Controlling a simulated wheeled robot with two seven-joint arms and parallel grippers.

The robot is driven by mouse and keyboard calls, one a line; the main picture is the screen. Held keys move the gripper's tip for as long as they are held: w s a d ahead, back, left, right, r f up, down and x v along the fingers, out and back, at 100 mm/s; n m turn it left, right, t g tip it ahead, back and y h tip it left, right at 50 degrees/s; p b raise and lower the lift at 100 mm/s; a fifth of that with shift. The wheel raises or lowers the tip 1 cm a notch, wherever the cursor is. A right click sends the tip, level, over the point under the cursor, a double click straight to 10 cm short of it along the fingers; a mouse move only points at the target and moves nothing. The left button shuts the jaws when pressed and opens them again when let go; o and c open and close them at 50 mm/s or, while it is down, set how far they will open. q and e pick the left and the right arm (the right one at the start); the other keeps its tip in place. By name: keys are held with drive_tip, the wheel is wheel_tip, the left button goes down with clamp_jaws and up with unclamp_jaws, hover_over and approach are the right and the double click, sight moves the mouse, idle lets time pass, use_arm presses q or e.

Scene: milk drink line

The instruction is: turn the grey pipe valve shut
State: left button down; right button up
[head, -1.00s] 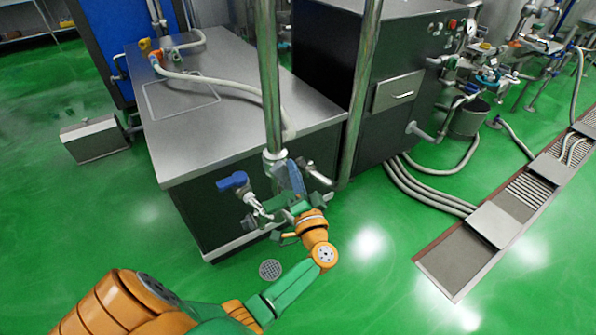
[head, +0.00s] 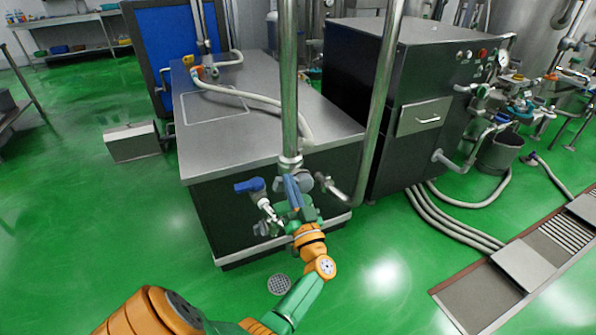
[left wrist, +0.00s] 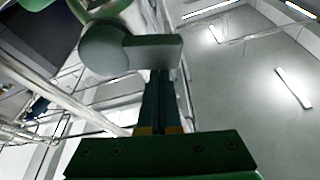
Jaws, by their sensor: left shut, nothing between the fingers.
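The grey pipe valve (head: 305,181) sits low on the upright steel pipe, in front of the steel-topped cabinet. In the left wrist view its round body and stubby handle (left wrist: 152,49) show large. My left gripper (head: 291,186) is at the valve, with its fingers pointing up. Its fingers (left wrist: 160,90) are shut together and empty, and their tips end at the underside of the grey handle. I cannot tell whether they touch it. In the head view the gripper partly covers the valve. My right gripper is in neither view.
A blue-handled valve (head: 250,186) is just left of the gripper. The cabinet (head: 225,150) stands close behind, and a second steel pipe (head: 376,115) rises to the right. A floor drain (head: 279,284) lies below. Green floor at left is open.

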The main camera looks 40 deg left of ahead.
use_arm(q)
drive_tip(key=shift+s+a+f+n+g+y+b, duration=0.15)
drive_tip(key=shift+f+n+g+b, duration=0.15)
drive_tip(key=shift+n, duration=0.4)
drive_tip(key=shift+s+f+n+g+y+b, duration=0.1)
drive_tip(key=shift+f+n+g+b, duration=0.15)
drive_tip(key=shift+n+b, duration=0.35)
drive_tip(key=shift+s+a+f+n+g+y+b, duration=0.1)
drive_tip(key=shift+s+f+n+g+y+b, duration=0.15)
drive_tip(key=shift+n, duration=0.55)
drive_tip(key=shift+w+n, duration=0.1)
drive_tip(key=shift+n, duration=0.2)
